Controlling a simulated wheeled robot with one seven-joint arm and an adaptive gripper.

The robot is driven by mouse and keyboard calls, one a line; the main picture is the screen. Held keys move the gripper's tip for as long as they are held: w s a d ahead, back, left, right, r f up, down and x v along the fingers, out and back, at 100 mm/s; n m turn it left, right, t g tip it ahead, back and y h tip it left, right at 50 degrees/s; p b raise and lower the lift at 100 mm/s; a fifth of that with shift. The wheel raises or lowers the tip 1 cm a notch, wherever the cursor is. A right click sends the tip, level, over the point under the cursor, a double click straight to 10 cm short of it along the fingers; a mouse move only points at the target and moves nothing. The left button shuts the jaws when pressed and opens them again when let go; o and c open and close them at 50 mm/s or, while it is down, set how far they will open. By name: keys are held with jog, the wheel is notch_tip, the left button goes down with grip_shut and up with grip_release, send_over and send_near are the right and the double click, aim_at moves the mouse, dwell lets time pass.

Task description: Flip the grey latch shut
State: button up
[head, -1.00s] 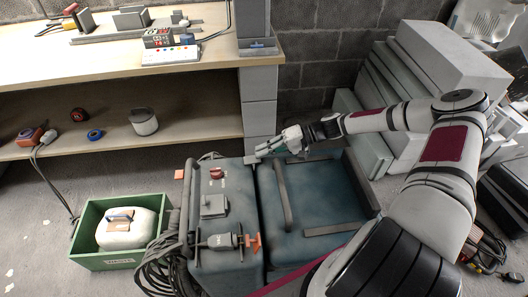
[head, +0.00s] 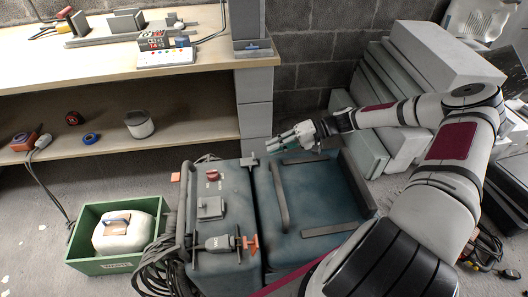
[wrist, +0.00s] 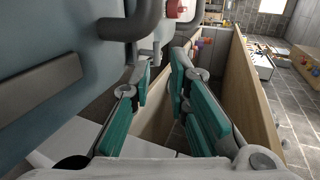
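A small light-grey piece, which looks like the grey latch (head: 248,161), sits at the back edge of the blue-grey machine (head: 318,222), near the seam between its two parts. I cannot tell whether it is open or shut. In the wrist view a pale grey piece (wrist: 145,50), probably the same latch, shows just beyond the fingertips, below a dark curved bar. My gripper (head: 272,145) is behind the machine's back edge, right of the latch. Its teal-padded fingers (wrist: 160,64) are apart with nothing held between them.
A dark bar handle (head: 280,197) stands on the machine's lid close to my gripper. A red knob (head: 213,175) and a grey block (head: 210,208) are on the left panel. A wooden shelf unit (head: 180,112) stands behind; grey slabs (head: 415,75) are at right.

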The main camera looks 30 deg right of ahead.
jog(key=v, duration=0.6)
jog(key=shift+s+d+r, duration=0.1)
jog(key=shift+d, duration=0.1)
jog(key=shift+a, duration=0.1)
